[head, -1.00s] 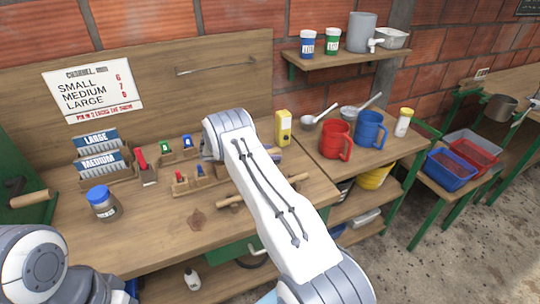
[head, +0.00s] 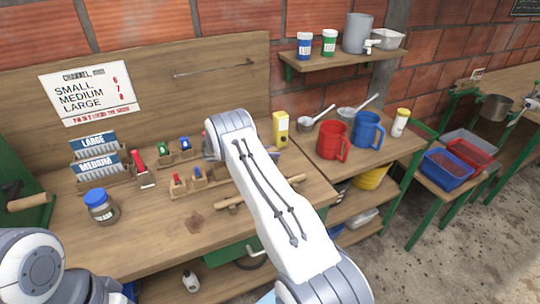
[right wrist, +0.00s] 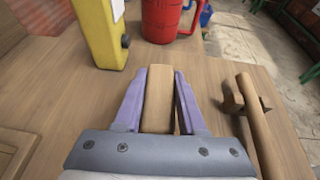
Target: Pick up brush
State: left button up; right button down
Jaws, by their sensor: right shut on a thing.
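My right gripper (right wrist: 157,82) has purple fingers and is shut on a plain light-wood piece (right wrist: 158,105), which looks like the handle of the brush. The wood lies lengthwise between the fingers and points away from the wrist, just over or on the wooden bench. The rest of the brush, including any bristles, is hidden.
A yellow box (right wrist: 98,32) stands just ahead left of the fingers, with a red mug (right wrist: 160,18) beyond. A wooden rod on a bracket (right wrist: 262,125) lies close on the right. Small clips, card racks and a blue-lidded jar (head: 100,205) occupy the bench's left.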

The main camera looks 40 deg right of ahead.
jog(key=r, duration=0.2)
jog(key=r+b, duration=0.1)
jog(key=r, duration=0.1)
jog(key=shift+s+a, duration=0.1)
jog(key=shift+s, duration=0.3)
jog(key=s+a+r+b, duration=0.2)
jog(key=s+r, duration=0.4)
jog(key=s, duration=0.4)
jog(key=shift+s+a+r, duration=0.2)
jog(key=shift+s+a, duration=0.05)
jog(key=shift+a, duration=0.05)
jog(key=c, duration=1.2)
grip_release()
grip_shut()
jog(key=shift+s, duration=0.1)
